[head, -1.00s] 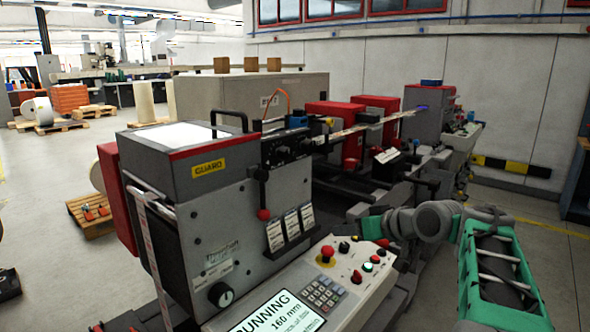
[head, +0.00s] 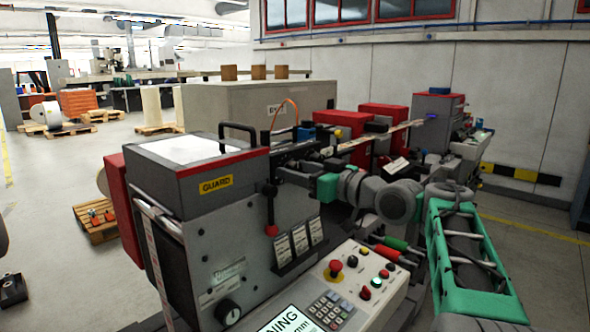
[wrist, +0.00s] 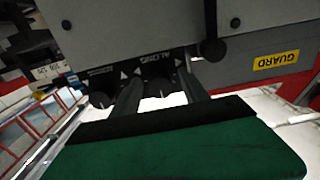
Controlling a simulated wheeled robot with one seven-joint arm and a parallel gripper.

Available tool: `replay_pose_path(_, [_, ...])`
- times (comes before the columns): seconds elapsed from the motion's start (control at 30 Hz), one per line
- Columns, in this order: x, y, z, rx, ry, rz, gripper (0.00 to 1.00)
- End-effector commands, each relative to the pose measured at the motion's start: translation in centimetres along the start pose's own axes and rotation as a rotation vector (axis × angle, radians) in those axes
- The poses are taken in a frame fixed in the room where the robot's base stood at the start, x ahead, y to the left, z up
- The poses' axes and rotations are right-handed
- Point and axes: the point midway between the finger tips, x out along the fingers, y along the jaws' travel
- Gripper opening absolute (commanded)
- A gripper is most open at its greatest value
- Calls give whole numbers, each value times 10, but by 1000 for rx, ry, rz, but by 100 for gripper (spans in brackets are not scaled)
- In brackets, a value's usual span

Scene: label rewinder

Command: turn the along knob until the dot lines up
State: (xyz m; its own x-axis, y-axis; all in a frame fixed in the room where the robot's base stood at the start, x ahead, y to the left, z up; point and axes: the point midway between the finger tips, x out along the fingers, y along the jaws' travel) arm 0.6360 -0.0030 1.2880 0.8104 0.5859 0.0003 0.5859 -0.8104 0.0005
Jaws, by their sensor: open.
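The along knob (wrist: 159,87) is a dark round knob under the word ALONG on the grey panel, upside down in the wrist view. A short light mark shows on its rim. I cannot make out a dot to line it up with. My gripper (wrist: 160,92) is open, one dark finger on each side of the knob. Whether the fingers touch it I cannot tell. A second dark knob (wrist: 102,96) sits to the left, beside the left finger. In the head view my gripper (head: 286,174) is at the machine's upper panel, and the arm hides the along knob.
The guard box (head: 205,172) stands to the left. The sloped control panel (head: 352,283) with red button lies below.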

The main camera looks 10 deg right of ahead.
Motion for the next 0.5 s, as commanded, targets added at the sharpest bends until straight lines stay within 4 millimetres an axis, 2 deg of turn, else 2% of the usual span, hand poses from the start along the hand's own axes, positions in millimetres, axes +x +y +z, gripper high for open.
replay_pose_path(0.13, [0, -1, 0, 0, 0, -1, 51])
replay_pose_path(0.5, [1, -2, 0, 0, 0, -4, 20])
